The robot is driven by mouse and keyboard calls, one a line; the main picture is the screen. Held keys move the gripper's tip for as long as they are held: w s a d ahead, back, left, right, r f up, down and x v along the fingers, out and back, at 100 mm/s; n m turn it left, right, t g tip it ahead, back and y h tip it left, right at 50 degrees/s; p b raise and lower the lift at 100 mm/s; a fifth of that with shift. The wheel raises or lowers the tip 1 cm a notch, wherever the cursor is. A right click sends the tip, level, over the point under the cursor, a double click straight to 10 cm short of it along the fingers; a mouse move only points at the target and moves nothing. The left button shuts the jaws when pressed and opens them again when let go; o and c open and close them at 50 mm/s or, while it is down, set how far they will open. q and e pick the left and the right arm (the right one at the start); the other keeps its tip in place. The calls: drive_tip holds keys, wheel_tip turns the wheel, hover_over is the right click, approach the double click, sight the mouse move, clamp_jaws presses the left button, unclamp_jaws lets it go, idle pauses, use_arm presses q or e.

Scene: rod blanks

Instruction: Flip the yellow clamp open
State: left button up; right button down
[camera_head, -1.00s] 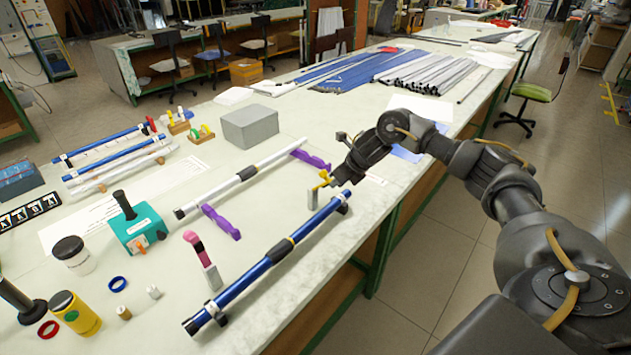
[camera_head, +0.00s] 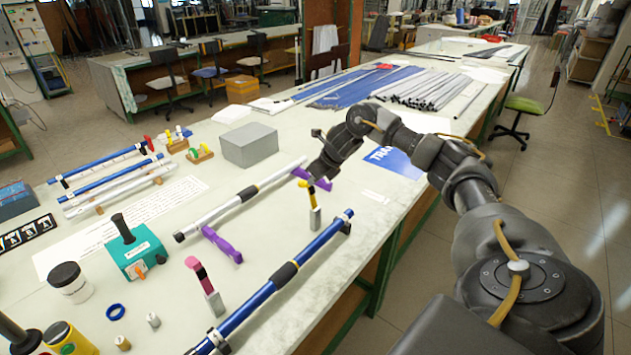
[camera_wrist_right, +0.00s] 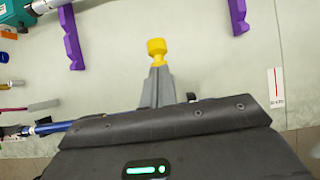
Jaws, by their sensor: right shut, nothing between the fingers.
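The yellow clamp's lever (camera_head: 312,195) stands nearly upright on its grey block (camera_head: 315,219), behind the far part of the blue rod. The lever's rounded yellow end (camera_wrist_right: 156,48) shows in the right wrist view, just ahead of my gripper. My right gripper (camera_head: 313,179) is shut and empty, close above and beside the top of the lever; I cannot tell whether they touch. My left gripper is not in view.
A blue rod (camera_head: 254,305) lies along the table's near edge, with a pink-handled clamp (camera_head: 203,282) beside it. A silver rod (camera_head: 218,209) rests on purple supports (camera_head: 222,245). A grey box (camera_head: 249,145) stands behind. The table right of the clamp is mostly clear.

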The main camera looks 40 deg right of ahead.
drive_tip(key=shift+w+a+r, duration=0.15)
drive_tip(key=shift+w+a, duration=0.15)
drive_tip(key=shift+w, duration=0.3)
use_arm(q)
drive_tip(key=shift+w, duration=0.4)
use_arm(e)
drive_tip(key=shift+w+a, duration=0.15)
